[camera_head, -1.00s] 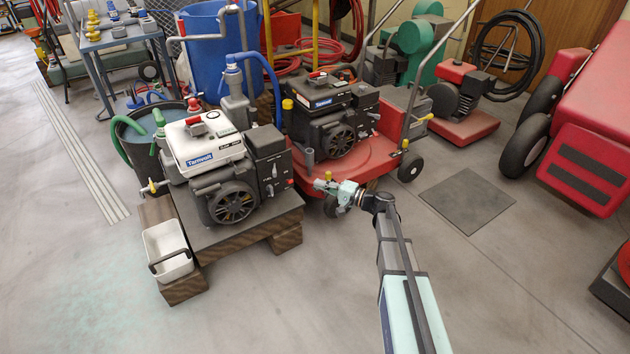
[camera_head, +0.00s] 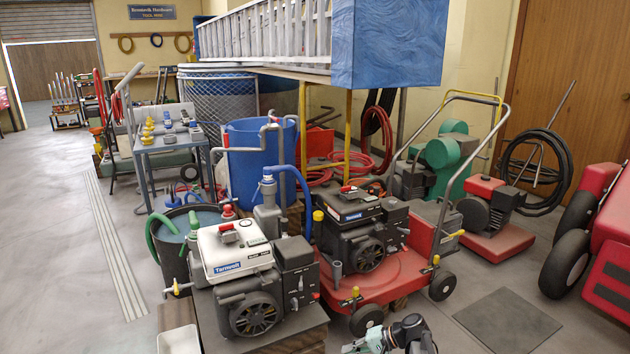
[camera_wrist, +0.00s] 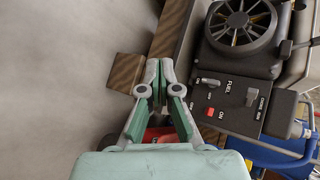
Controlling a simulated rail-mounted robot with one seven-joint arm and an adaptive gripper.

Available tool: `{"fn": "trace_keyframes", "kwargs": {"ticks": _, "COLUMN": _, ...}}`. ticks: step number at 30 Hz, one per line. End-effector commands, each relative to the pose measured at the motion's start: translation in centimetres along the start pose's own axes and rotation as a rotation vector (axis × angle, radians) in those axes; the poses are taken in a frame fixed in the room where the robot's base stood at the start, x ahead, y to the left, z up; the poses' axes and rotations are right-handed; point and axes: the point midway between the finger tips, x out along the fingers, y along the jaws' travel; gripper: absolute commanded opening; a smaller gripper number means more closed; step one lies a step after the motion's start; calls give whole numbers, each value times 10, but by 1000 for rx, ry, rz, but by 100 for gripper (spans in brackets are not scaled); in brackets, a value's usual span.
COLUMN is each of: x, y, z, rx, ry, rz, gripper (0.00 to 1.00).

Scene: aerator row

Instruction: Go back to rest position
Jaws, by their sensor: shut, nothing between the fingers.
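My gripper (camera_head: 362,345) shows at the bottom edge of the head view, in front of the red cart, partly cut off by the frame. In the wrist view my gripper (camera_wrist: 158,72) has its two green-grey fingers together, with nothing between them. A black engine panel with "FUEL" marked on it (camera_wrist: 225,100) is to the right of the fingers, and they look apart from it. A wooden block (camera_wrist: 125,72) is to their left. Something red (camera_wrist: 158,134) shows low behind the fingers.
The white-topped engine (camera_head: 235,255) stands on a dark wooden stand at front left. A black engine (camera_head: 365,235) sits on the red cart (camera_head: 400,285). A table with fittings (camera_head: 165,145) and a blue barrel (camera_head: 258,165) are behind. Open floor lies at left.

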Motion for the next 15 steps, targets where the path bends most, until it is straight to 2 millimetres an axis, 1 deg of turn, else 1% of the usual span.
{"fn": "trace_keyframes", "kwargs": {"ticks": 1, "x": -7, "y": 13, "z": 16, "rx": 4, "ry": -24, "rz": 94, "gripper": 0}}
{"fn": "trace_keyframes", "kwargs": {"ticks": 3, "x": -21, "y": 34, "z": 34, "rx": 17, "ry": -55, "rz": 240, "gripper": 0}}
{"fn": "trace_keyframes", "kwargs": {"ticks": 5, "x": -36, "y": 51, "z": 47, "rx": 31, "ry": -74, "rz": 366, "gripper": 0}}
{"fn": "trace_keyframes", "kwargs": {"ticks": 6, "x": -48, "y": 62, "z": 56, "rx": 42, "ry": -82, "rz": 451, "gripper": 0}}
{"fn": "trace_keyframes", "kwargs": {"ticks": 8, "x": -69, "y": 76, "z": 68, "rx": 62, "ry": -89, "rz": 578, "gripper": 0}}
{"fn": "trace_keyframes", "kwargs": {"ticks": 9, "x": -84, "y": 84, "z": 76, "rx": 77, "ry": -90, "rz": 663, "gripper": 0}}
{"fn": "trace_keyframes", "kwargs": {"ticks": 11, "x": -109, "y": 95, "z": 87, "rx": 101, "ry": -84, "rz": 785, "gripper": 0}}
{"fn": "trace_keyframes", "kwargs": {"ticks": 12, "x": -126, "y": 101, "z": 94, "rx": 118, "ry": -78, "rz": 864, "gripper": 0}}
{"fn": "trace_keyframes", "kwargs": {"ticks": 14, "x": -152, "y": 107, "z": 104, "rx": 143, "ry": -62, "rz": 976, "gripper": 0}}
{"fn": "trace_keyframes", "kwargs": {"ticks": 15, "x": -170, "y": 110, "z": 111, "rx": 163, "ry": -49, "rz": 1050, "gripper": 0}}
